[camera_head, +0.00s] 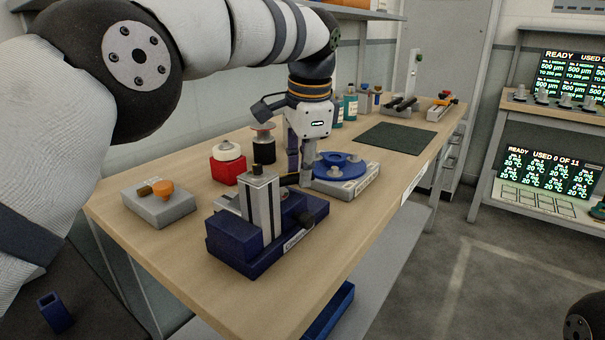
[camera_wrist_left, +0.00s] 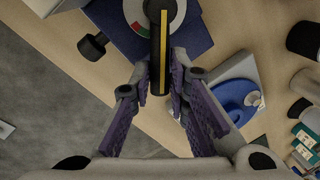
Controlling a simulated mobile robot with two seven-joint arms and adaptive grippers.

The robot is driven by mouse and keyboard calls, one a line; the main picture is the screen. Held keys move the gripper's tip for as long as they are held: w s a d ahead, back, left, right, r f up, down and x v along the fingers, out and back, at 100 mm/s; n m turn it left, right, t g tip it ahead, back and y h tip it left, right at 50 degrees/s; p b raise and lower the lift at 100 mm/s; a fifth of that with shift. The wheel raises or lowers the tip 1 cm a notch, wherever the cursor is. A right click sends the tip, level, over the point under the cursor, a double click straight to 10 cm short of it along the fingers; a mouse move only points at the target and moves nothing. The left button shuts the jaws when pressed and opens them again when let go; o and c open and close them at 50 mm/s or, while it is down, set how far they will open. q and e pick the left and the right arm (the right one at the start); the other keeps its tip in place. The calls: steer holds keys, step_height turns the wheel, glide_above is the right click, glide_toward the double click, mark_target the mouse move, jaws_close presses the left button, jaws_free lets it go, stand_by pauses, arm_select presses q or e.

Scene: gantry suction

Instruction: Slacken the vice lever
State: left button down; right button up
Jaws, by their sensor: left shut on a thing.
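The blue vice (camera_head: 238,258) stands on the near part of the wooden bench, with a grey upright on top. In the left wrist view its blue body (camera_wrist_left: 193,40) is at the top, with a round dial partly hidden by the lever. The vice lever (camera_wrist_left: 159,35), a dark bar with a yellow stripe, points down the picture between the fingertips. My left gripper (camera_head: 299,176) reaches down behind the vice. In the left wrist view my left gripper (camera_wrist_left: 160,84) is shut on the lever's end. My right gripper is out of view.
A blue round turntable (camera_head: 340,164) on a grey base stands close to the right of my left gripper. A red block (camera_head: 226,172) with a white knob and a grey box (camera_head: 158,207) with an orange knob are at left. A dark green mat (camera_head: 395,137) lies clear farther back.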

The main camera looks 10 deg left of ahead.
arm_select(q)
steer(key=c, duration=1.5)
jaws_free()
steer(key=shift+c, duration=0.2)
step_height(320, 180, up, 7)
steer(key=s, duration=0.1)
steer(key=shift+s+d+r, duration=0.15)
steer(key=shift+d, duration=0.25)
